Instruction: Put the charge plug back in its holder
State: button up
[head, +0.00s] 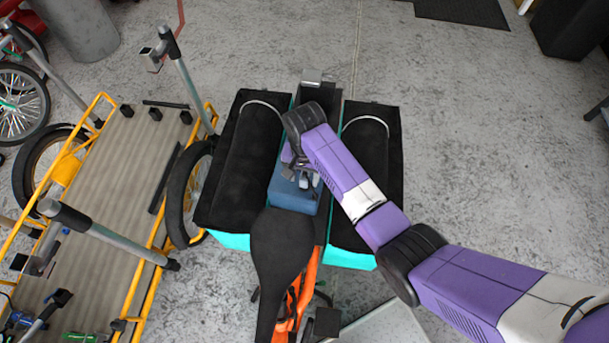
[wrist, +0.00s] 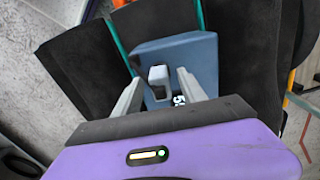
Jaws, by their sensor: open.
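A blue box (head: 294,197) sits on the bike's rear rack between two black panniers. My gripper (head: 304,180) is over the box, pointing down. In the wrist view my gripper (wrist: 159,80) is open, with one finger on each side of the grey part. I cannot tell whether the fingers touch it. I cannot make out the holder.
The left pannier (head: 245,165) and right pannier (head: 366,170) flank the box closely. The black saddle (head: 280,255) is in front. A yellow-framed cargo bike (head: 110,200) stands at left. The floor (head: 480,150) at right is clear.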

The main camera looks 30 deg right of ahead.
jog(key=shift+r, duration=3.9)
